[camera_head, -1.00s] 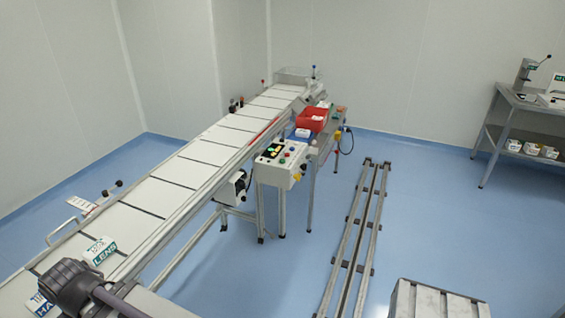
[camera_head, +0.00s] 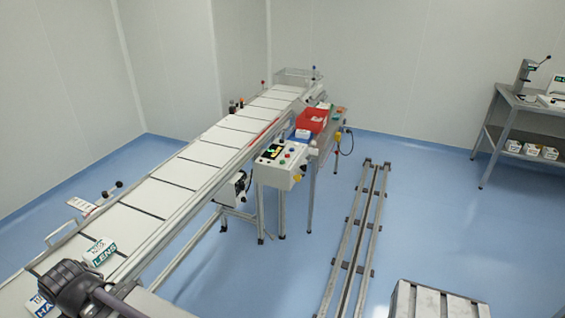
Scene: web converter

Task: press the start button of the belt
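The belt (camera_head: 160,195) is a long conveyor with white plates, running from lower left to the back. A white control box (camera_head: 272,173) stands on legs at its right side. The buttons are too small to tell which one is start. The dark end of my arm (camera_head: 72,286) is at the lower left, over the near part of the belt, far from the control box. My gripper's fingers cannot be made out.
White boxes with green and blue labels (camera_head: 101,254) lie on the near belt. A red bin (camera_head: 312,120) stands behind the control box. Floor rails (camera_head: 350,240) run to its right, with open blue floor around. A grey bench (camera_head: 520,110) stands far right.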

